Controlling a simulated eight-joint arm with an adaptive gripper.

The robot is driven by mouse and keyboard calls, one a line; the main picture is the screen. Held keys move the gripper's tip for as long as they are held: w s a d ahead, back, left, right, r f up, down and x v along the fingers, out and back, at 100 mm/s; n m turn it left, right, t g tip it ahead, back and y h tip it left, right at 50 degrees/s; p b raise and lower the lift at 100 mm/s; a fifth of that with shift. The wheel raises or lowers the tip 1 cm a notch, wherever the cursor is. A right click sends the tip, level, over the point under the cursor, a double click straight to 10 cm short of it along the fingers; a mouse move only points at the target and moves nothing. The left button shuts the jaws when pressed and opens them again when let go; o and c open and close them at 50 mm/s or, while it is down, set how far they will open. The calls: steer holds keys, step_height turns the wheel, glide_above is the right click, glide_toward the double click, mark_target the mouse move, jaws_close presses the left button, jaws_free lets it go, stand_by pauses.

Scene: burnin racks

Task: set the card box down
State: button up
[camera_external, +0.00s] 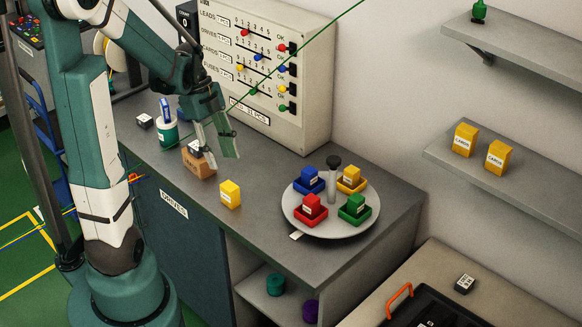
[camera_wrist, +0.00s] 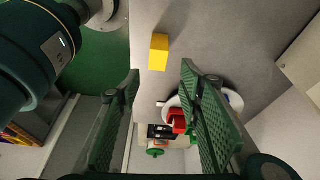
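The yellow card box (camera_external: 230,194) stands upright on the grey bench, left of the turntable. It also shows in the wrist view (camera_wrist: 158,52), past my fingertips and clear of them. My gripper (camera_external: 222,157) is open and empty, above the bench behind the yellow box. Its two green fingers stand wide apart in the wrist view (camera_wrist: 160,72). The round turntable (camera_external: 318,228) carries red, blue, yellow and green trays, each with a box of the same colour.
A brown carton (camera_external: 198,164) with a dark, white-labelled block on it stands just left of my fingers. A white-and-green tub (camera_external: 167,133) is farther left. A counter panel (camera_external: 262,75) stands behind. Two yellow boxes (camera_external: 466,139) sit on the right wall shelf (camera_external: 520,195).

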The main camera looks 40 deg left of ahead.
steer(key=s+d+r+n+t+y, duration=0.2)
steer(key=d+r+n+t, duration=0.1)
steer(key=d+r+n, duration=0.3)
steer(key=s+d+r+n+t+y, duration=0.2)
steer(key=s+d+r+n+t, duration=0.1)
steer(key=d+r+n, duration=0.4)
steer(key=shift+d+r+n+t, duration=0.15)
steer(key=shift+d+n+t, duration=0.35)
steer(key=shift+d+n, duration=1.4)
step_height(320, 180, down, 4)
steer(key=b, duration=0.4)
stand_by(0.4)
